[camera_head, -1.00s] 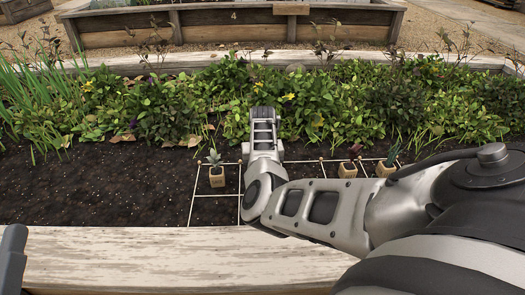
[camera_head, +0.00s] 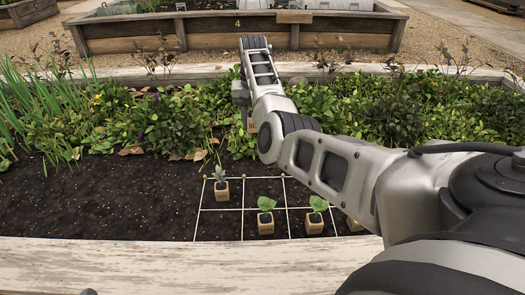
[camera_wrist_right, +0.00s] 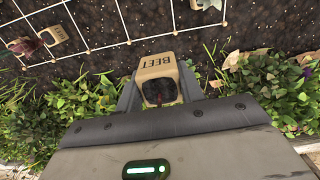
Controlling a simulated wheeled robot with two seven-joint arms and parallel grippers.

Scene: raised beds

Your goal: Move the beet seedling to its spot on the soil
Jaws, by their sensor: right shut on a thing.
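The beet seedling is in a tan block pot marked BEET (camera_wrist_right: 156,66). In the right wrist view its open top with dark soil and a small reddish stem faces the camera. My right gripper (camera_wrist_right: 160,88) is shut on this pot, a finger on each side. In the head view the right gripper (camera_head: 241,95) is over the leafy plants beyond the string grid, and mostly hides the pot. The white string grid (camera_head: 243,208) lies on the dark soil (camera_head: 110,200). Its upper middle square is bare. My left gripper is not in view.
A pot with a spiky grey-green plant (camera_head: 221,190) stands in the upper left square. Two pots with green leaves (camera_head: 265,224) (camera_head: 314,224) stand in the lower row. Another pot (camera_head: 354,225) is partly behind my right arm. A wooden board (camera_head: 180,265) edges the bed in front.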

